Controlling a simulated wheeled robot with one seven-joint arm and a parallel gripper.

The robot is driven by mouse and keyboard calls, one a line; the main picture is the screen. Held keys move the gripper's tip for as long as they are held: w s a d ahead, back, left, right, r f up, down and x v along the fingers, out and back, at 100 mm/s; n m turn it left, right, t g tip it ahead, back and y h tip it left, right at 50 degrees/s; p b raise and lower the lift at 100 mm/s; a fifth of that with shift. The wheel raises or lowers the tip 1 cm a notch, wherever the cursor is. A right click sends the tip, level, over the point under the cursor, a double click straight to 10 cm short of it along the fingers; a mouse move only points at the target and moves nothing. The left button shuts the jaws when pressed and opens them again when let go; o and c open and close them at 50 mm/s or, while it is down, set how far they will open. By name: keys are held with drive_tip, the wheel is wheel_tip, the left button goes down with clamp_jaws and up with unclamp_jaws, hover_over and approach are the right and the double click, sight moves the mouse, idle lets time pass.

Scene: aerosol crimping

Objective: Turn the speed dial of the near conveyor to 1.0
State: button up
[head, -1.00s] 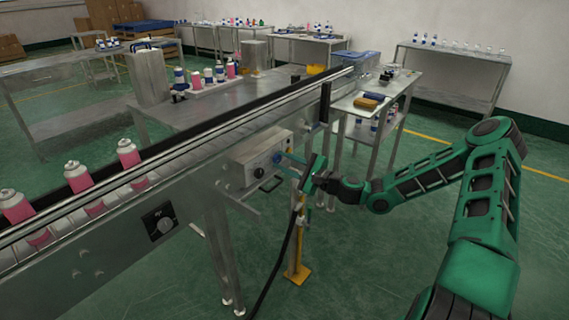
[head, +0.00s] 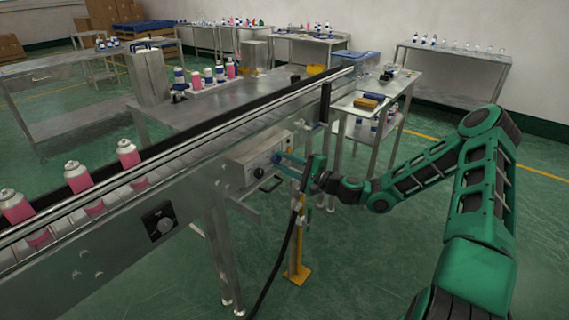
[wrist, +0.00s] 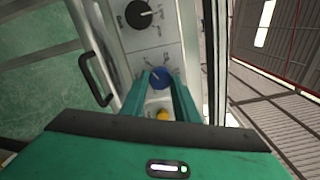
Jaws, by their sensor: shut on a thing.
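The near conveyor (head: 110,262) runs from the lower left to the upper middle of the head view, with a grey control box (head: 245,172) on its side. In the wrist view the box's panel has a black knob (wrist: 138,14) at the top and a blue dial (wrist: 160,76) below it, with printed marks around them. My gripper (head: 281,158) reaches the box from the right. In the wrist view its teal fingers stand on both sides of the blue dial, shut on it. The dial's pointer and scale numbers are too small to read.
A second black dial (head: 160,222) sits lower on the conveyor's side. Pink cans (head: 130,155) stand on the belt at the left. A black handle (wrist: 92,80) juts out beside the panel. A yellow post (head: 297,272) and a black cable stand below the box.

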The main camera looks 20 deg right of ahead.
drive_tip(key=shift+w+d, duration=0.1)
drive_tip(key=o, duration=1.1)
drive_tip(key=shift+c, duration=0.2)
drive_tip(key=v, duration=1)
drive_tip(key=shift+s+d, duration=0.15)
drive_tip(key=shift+s, duration=0.2)
